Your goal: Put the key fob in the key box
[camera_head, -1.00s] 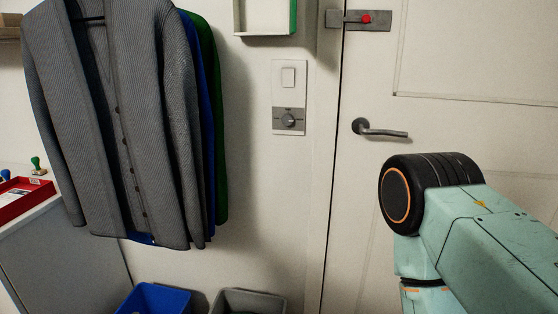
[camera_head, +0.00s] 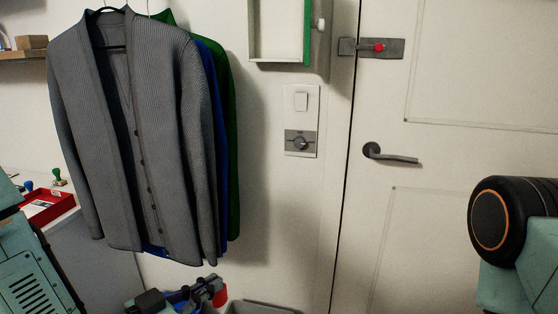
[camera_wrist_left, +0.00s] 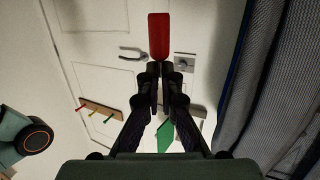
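The key fob (camera_wrist_left: 159,37) is red and elongated in the left wrist view, at the fingertips of my left gripper (camera_wrist_left: 159,68). The fingers are closed together at its near end. In the head view my left gripper (camera_head: 212,287) is low, below the coats, and a bit of the red fob (camera_head: 221,296) shows beside its tips. The key box is a pale wall box (camera_head: 253,32) with a green panel and knob on its right side, cut off by the top edge. Its front looks open. It is well above my left gripper. My right gripper is out of view.
Coats (camera_head: 135,140) hang left of the key box. Below the box is a switch plate (camera_head: 301,120). A door (camera_head: 440,85) with a handle and a red-knobbed latch stands right. Bins (camera_head: 258,307) stand at the bottom. A red tray (camera_head: 48,207) lies on the left cabinet.

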